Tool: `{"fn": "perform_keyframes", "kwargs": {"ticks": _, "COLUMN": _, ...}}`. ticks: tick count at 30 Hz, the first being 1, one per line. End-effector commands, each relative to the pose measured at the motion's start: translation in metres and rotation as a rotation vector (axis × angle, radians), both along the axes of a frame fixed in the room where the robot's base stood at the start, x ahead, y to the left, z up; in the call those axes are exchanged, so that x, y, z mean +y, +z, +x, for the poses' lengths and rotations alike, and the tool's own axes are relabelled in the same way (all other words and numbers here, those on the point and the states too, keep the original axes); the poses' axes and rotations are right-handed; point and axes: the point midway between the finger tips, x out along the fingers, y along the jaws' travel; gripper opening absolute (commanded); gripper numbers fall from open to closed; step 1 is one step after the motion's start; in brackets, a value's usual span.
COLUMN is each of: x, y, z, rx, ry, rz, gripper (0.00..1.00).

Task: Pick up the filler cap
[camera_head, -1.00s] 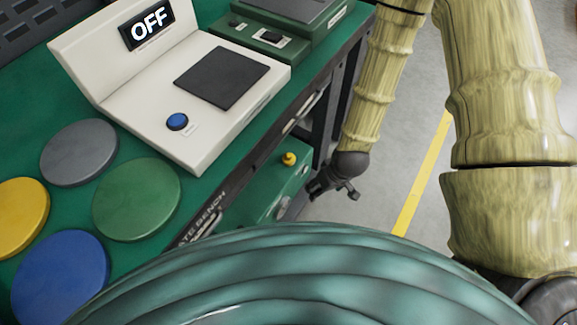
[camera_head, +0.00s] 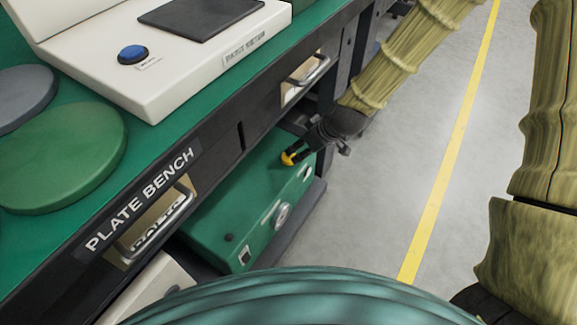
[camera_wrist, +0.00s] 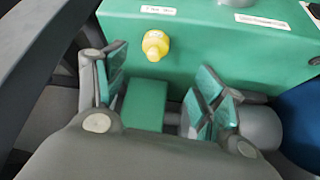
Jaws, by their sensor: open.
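The filler cap (camera_head: 290,157) is a small yellow knob on top of the green box (camera_head: 240,205) under the bench. In the wrist view the filler cap (camera_wrist: 155,44) stands on the green surface, beyond the fingertips and left of the middle of the gap. My gripper (camera_wrist: 158,85) is open with nothing between its fingers. In the head view my gripper (camera_head: 300,150) is right at the filler cap and partly overlaps it; whether they touch cannot be told there. In the wrist view they are apart.
The bench (camera_head: 235,125) with its dark front edge and drawer handles overhangs the green box. A white device (camera_head: 180,90) and coloured discs (camera_head: 60,155) lie on top. The grey floor with a yellow line (camera_head: 440,190) is clear on the right.

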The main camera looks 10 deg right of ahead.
Motion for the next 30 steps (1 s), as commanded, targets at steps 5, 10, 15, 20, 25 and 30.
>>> {"fn": "perform_keyframes", "kwargs": {"ticks": 5, "x": 0.002, "y": -0.002, "z": 0.012, "rx": -0.032, "ry": 0.027, "rz": 0.005, "gripper": 0.69}}
{"fn": "perform_keyframes", "kwargs": {"ticks": 10, "x": 0.004, "y": -0.005, "z": 0.016, "rx": -0.039, "ry": 0.035, "rz": 0.005, "gripper": 0.69}}
{"fn": "perform_keyframes", "kwargs": {"ticks": 15, "x": 0.009, "y": -0.023, "z": 0.024, "rx": -0.037, "ry": 0.035, "rz": 0.005, "gripper": 0.69}}
{"fn": "perform_keyframes", "kwargs": {"ticks": 20, "x": 0.016, "y": -0.042, "z": 0.034, "rx": -0.037, "ry": 0.035, "rz": 0.005, "gripper": 0.69}}
{"fn": "perform_keyframes", "kwargs": {"ticks": 25, "x": 0.019, "y": -0.048, "z": 0.040, "rx": -0.038, "ry": 0.034, "rz": 0.005, "gripper": 0.69}}
{"fn": "perform_keyframes", "kwargs": {"ticks": 30, "x": 0.021, "y": -0.056, "z": 0.042, "rx": -0.038, "ry": 0.033, "rz": 0.005, "gripper": 0.69}}
